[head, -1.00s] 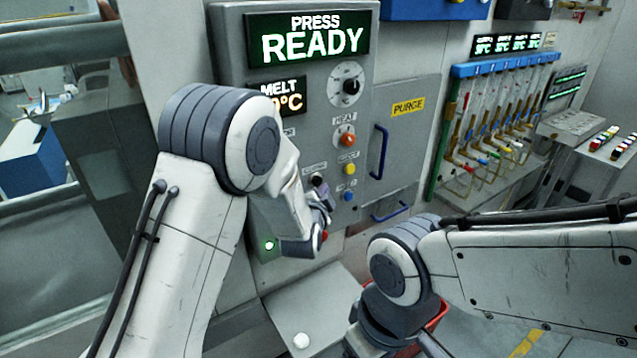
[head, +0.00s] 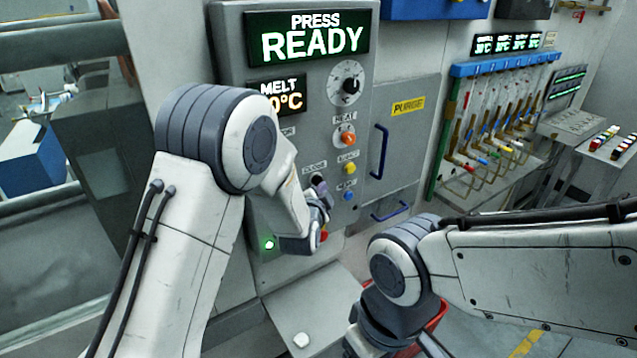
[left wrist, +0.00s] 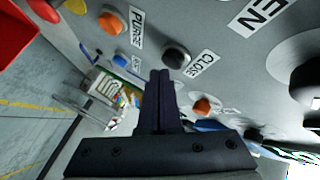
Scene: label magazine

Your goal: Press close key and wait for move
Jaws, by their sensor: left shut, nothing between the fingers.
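The close key is a round black button (left wrist: 176,57) beside its CLOSE label (left wrist: 202,63) on the grey press panel. In the head view the CLOSE label (head: 314,166) is above my left gripper (head: 323,200), which partly hides the key area. In the left wrist view my left gripper (left wrist: 161,73) is shut and empty, with its tips close beside the black key. I cannot tell whether they touch it.
Other controls are close by: an orange heat knob (head: 347,138), a yellow button (head: 349,169), a blue button (head: 349,195) and a red button (left wrist: 38,10). A PURGE-labelled door (head: 408,106) with a blue handle is to the right. A ledge (head: 318,300) projects below the panel.

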